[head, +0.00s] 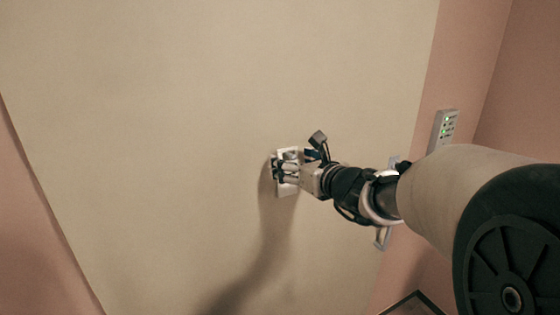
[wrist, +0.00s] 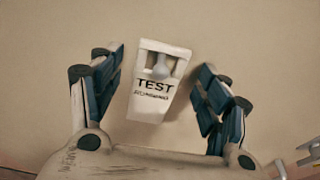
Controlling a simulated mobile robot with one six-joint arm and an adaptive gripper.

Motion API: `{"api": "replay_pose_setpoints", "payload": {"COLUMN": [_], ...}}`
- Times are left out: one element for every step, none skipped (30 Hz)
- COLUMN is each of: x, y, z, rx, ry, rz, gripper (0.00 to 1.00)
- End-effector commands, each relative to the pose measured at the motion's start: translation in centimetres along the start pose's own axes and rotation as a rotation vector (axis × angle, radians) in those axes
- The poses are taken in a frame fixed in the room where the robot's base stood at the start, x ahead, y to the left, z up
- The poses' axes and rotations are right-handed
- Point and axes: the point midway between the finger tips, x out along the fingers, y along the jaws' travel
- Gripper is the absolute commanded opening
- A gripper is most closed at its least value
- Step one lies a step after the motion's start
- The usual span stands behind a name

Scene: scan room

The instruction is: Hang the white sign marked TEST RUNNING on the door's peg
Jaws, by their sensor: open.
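The white sign (wrist: 150,103) shows in the wrist view with TEST in large dark letters and a smaller, blurred line below. A grey peg (wrist: 160,70) with a rounded end shows inside the opening at the sign's top, and the sign hangs there slightly tilted against the beige door (head: 180,90). My gripper (wrist: 167,75) is open, its blue-padded fingers apart on either side of the sign with gaps visible. In the head view my gripper (head: 284,170) is at the door and hides much of the sign (head: 287,190); the peg is hidden there.
A metal door handle (head: 382,238) sits below my arm near the door's right edge. A grey panel with green lights (head: 444,131) is on the pink wall to the right. A dark-edged object (head: 415,303) shows at the bottom. The door is bare to the left of my gripper.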

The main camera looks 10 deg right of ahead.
Motion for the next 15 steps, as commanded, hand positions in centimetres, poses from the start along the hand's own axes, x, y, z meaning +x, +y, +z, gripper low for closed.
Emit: {"api": "replay_pose_setpoints", "payload": {"x": [0.0, 0.0, 0.0, 0.0, 0.0, -0.1, -0.2, -0.5, -0.8, -1.2, -1.7, -2.4, -3.0, -3.6, -4.5], "y": [0.0, 0.0, 0.0, 0.0, 0.0, 0.0, 0.0, 0.0, 0.0, -0.1, -0.1, -0.1, -0.1, -0.1, -0.1], "z": [0.0, 0.0, 0.0, 0.0, 0.0, 0.0, 0.0, 0.0, 0.1, 0.1, 0.1, 0.1, 0.1, 0.1, 0.1], "rx": [0.0, 0.0, 0.0, 0.0, 0.0, 0.0, 0.0, 0.0, -0.001, -0.001, -0.001, 0.0, -0.002, -0.001, -0.002], "ry": [0.0, 0.0, 0.0, 0.0, 0.0, 0.0, 0.0, 0.0, -0.001, -0.001, -0.001, -0.002, -0.003, -0.003, -0.002], "rz": [0.0, 0.0, 0.0, 0.0, 0.0, 0.0, -0.001, -0.001, -0.001, -0.002, -0.003, -0.003, -0.003, -0.003, -0.005], "gripper": [0.7, 0.7, 0.7, 0.7, 0.7, 0.7, 0.7, 0.7, 0.7, 0.7, 0.7, 0.7, 0.7, 0.7, 0.7]}}
